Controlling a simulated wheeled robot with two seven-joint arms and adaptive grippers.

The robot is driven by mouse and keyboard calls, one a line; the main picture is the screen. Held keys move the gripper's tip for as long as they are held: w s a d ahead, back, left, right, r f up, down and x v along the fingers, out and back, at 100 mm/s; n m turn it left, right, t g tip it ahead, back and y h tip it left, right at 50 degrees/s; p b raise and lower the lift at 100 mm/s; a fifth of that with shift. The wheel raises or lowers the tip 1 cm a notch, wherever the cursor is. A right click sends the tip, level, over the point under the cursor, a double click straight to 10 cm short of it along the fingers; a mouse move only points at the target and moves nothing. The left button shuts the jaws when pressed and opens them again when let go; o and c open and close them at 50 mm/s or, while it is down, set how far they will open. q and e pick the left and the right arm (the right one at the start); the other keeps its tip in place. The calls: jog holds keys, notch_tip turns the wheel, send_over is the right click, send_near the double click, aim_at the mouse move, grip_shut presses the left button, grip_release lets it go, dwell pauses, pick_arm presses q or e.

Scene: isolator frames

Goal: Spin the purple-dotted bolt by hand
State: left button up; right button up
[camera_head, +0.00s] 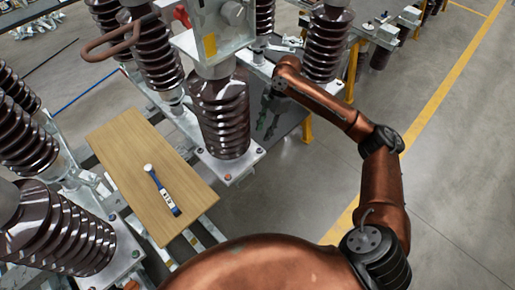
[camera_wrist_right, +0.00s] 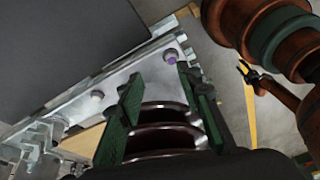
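The purple-dotted bolt (camera_wrist_right: 171,55) sits on a light metal plate (camera_wrist_right: 130,82) in the right wrist view, just beyond my right fingertips. My right gripper (camera_wrist_right: 160,82) has two green fingers that stand apart, with nothing held between them. A brown ribbed insulator (camera_wrist_right: 165,140) shows behind the gap between the fingers. In the head view my right gripper (camera_head: 265,125) points down beside a ribbed insulator (camera_head: 220,115), above the plate corner with a bluish bolt (camera_head: 259,150). I cannot make out its purple dot there. My left gripper is not identifiable in either view.
A wooden board (camera_head: 125,165) lies at left, with a blue-and-white tool (camera_head: 162,192) on it. Several ribbed insulators (camera_head: 60,230) and metal frames crowd the left and back. Another bolt (camera_wrist_right: 97,96) stands along the plate. Open floor (camera_head: 460,130) lies at right.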

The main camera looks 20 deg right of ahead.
aim_at(260, 149)
jog(key=f+n+b, duration=0.1)
jog(key=f, duration=0.1)
jog(key=s+a+f+n+b, duration=0.1)
jog(key=f+b, duration=0.1)
jog(key=s+a+f+n+g+b, duration=0.1)
jog(key=f+b, duration=0.1)
jog(key=shift+y, duration=0.3)
pick_arm(q)
notch_tip(260, 149, down, 7)
jog(key=s, duration=0.2)
jog(key=shift+g, duration=0.3)
pick_arm(e)
jog(key=shift+c, duration=0.5)
grip_shut()
